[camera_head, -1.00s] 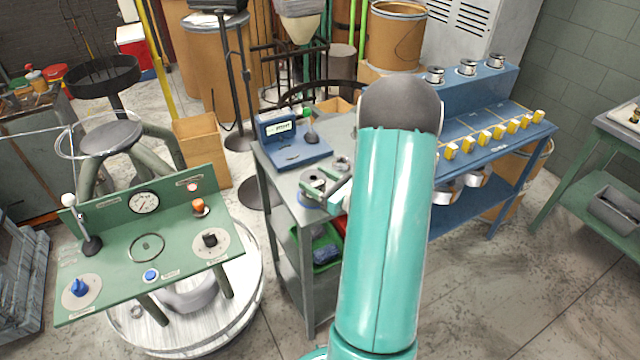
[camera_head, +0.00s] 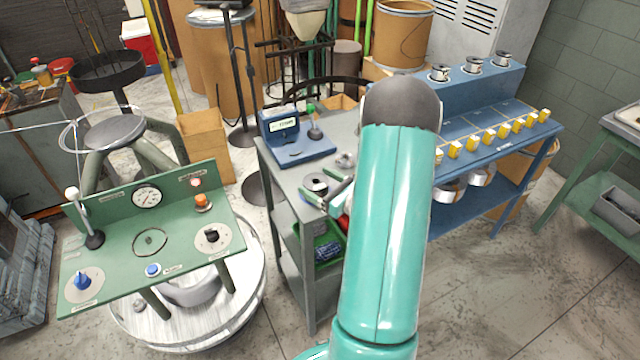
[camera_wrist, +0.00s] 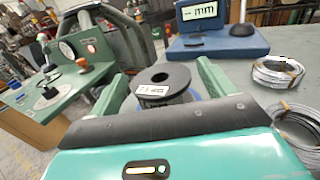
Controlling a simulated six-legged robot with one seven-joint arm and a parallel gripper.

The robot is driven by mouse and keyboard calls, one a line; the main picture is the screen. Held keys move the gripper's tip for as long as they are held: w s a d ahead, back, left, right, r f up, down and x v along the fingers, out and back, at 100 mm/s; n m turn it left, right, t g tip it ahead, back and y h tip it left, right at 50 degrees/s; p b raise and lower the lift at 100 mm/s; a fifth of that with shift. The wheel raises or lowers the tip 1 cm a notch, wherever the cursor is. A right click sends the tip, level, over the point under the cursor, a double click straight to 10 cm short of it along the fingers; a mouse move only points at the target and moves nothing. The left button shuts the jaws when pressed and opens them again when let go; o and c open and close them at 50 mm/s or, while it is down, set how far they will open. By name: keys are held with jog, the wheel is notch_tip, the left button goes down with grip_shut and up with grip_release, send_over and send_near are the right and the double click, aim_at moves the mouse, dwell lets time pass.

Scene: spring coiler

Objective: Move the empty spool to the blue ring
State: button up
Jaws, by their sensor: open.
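The spool (camera_wrist: 164,76) has a dark flange with a hole and a white label. It stands upright on the grey bench and also shows in the head view (camera_head: 316,181). Part of a blue ring (camera_wrist: 194,96) shows at its base; the rest is hidden, so I cannot tell if the spool is centred on it. My gripper (camera_wrist: 162,79) is open, with one green finger on each side of the spool and gaps between. In the head view, my gripper (camera_head: 327,191) is at the near side of the spool, partly hidden by my arm.
Wire coils (camera_wrist: 278,72) lie to the spool's right in the wrist view. A blue scale (camera_head: 297,140) stands behind it on the grey bench (camera_head: 270,165). The green control panel (camera_head: 125,230) is at left; a blue rack with spools (camera_head: 490,90) is at right.

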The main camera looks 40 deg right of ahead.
jog(key=s+d, duration=0.1)
jog(key=s, duration=1.1)
jog(key=w+a+r+n+g+y, duration=0.1)
jog(key=a+r+n+g+y, duration=0.25)
jog(key=a+n, duration=0.35)
jog(key=w+a+r+n+g+y, duration=0.1)
jog(key=a+r+n+g+y, duration=0.25)
jog(key=a, duration=0.55)
jog(key=w+a+r+n+g+y, duration=0.25)
jog(key=a+n+g, duration=0.3)
jog(key=a, duration=0.35)
jog(key=s+a+r+n+g+h, duration=0.3)
jog(key=s+a+n+g+h, duration=0.25)
jog(key=n, duration=0.45)
notch_tip(320, 180, up, 8)
jog(key=s+a+n+t+h, duration=0.2)
jog(key=n+t+h, duration=0.3)
jog(key=n, duration=0.3)
jog(key=shift+s+a+f+n+t+h, duration=0.2)
jog(key=shift+s+f+n+t+h, duration=0.1)
jog(key=shift+s+n+h, duration=0.15)
jog(key=shift+c, duration=0.2)
